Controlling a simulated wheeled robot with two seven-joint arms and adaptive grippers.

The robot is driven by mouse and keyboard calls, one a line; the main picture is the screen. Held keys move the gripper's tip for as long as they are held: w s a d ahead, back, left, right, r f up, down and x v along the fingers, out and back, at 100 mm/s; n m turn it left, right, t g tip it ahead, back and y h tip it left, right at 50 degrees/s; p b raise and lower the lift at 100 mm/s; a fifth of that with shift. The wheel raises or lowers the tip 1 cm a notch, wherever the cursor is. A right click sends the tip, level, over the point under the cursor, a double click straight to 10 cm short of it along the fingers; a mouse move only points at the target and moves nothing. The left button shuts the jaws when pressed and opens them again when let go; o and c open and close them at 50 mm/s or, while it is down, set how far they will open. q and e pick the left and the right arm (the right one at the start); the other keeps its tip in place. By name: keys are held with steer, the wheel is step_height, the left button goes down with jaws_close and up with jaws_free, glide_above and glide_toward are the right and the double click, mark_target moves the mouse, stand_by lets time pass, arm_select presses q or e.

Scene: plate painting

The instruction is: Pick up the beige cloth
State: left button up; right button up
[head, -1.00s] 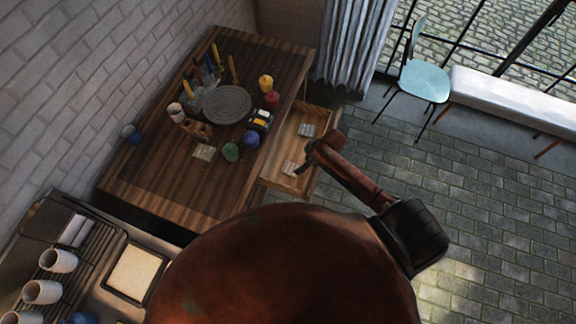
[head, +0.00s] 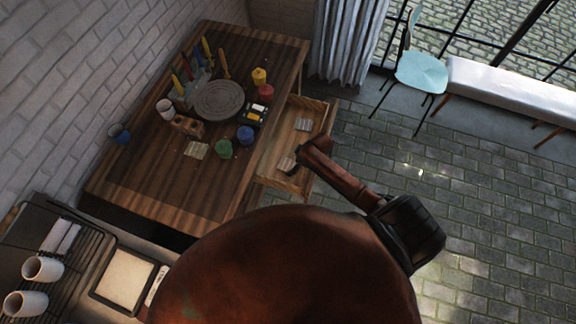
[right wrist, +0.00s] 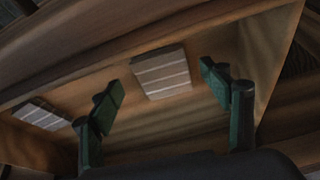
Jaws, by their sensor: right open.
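Pale, flat, striped cloth-like pieces lie in the open wooden drawer (head: 283,137). One drawer piece (head: 303,124) is farther back and another (head: 286,163) is nearer the front. A similar beige piece (head: 196,150) lies on the tabletop. My right gripper (head: 294,170) is over the drawer beside the nearer piece and partly covers its surroundings. In the right wrist view my right gripper (right wrist: 160,90) is open and empty, with one pale piece (right wrist: 161,72) beyond the gap between its fingers. Another piece (right wrist: 42,115) lies at the left. My left gripper is not in view.
The wooden table (head: 150,195) carries a grey round turntable (head: 219,99), paint jars such as a green (head: 224,149) and a blue one (head: 245,135), and brushes. The drawer walls surround the gripper's area. Open floor (head: 420,165) lies to the right.

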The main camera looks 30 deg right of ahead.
steer(key=shift+x, duration=0.95)
steer(key=c, duration=1.1)
